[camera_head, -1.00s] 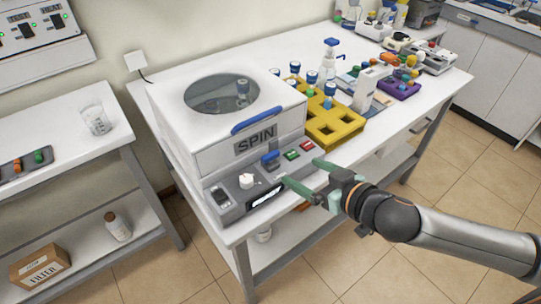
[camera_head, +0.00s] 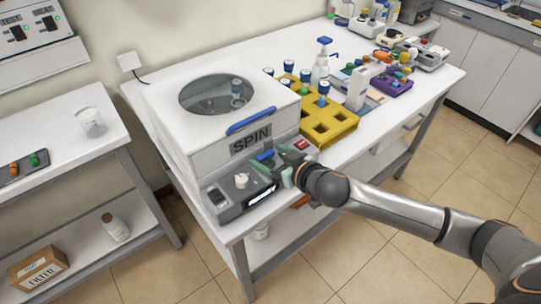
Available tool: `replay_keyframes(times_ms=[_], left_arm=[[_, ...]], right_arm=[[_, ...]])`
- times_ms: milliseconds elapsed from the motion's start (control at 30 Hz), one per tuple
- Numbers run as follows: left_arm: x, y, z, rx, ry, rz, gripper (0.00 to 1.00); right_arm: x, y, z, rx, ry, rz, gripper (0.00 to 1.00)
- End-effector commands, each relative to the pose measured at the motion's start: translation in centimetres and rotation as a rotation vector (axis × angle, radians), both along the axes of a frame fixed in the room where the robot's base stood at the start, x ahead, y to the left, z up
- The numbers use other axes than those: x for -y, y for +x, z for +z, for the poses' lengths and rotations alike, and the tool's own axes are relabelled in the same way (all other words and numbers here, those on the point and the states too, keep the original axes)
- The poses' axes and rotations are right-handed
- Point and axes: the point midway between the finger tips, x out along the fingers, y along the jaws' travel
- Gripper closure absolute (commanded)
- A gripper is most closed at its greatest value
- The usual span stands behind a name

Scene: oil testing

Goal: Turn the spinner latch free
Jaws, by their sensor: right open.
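The spinner (camera_head: 215,125) is a white box marked SPIN with a round window in its lid and a blue handle (camera_head: 251,121) along the lid's front edge. Its grey front panel (camera_head: 235,205) carries a white knob (camera_head: 241,180), a lit display and a red button (camera_head: 302,144). The blue latch (camera_head: 265,155) sits on the panel below the SPIN label, partly hidden. My right gripper (camera_head: 270,163) is open at the latch, with its green fingers about it. I cannot tell whether they touch it. My left gripper is not in view.
A yellow rack (camera_head: 330,126) with blue-capped bottles stands right of the spinner. A side table with a beaker (camera_head: 90,122) is at left.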

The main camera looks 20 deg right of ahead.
Motion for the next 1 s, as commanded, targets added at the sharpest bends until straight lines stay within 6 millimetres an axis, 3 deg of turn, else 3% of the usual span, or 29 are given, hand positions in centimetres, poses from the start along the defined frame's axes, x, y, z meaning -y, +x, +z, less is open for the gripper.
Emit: replay_keyframes(times_ms=[200, 900, 1000], left_arm=[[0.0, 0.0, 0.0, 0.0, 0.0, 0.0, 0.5], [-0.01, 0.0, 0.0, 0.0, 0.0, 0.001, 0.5], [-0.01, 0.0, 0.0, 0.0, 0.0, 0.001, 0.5]], right_arm=[[-0.01, 0.01, -0.02, 0.0, 0.0, 0.0, 0.07], [0.05, 0.0, -0.02, -0.001, -0.001, -0.001, 0.86], [0.06, 0.0, -0.02, -0.001, -0.001, -0.001, 0.93]])
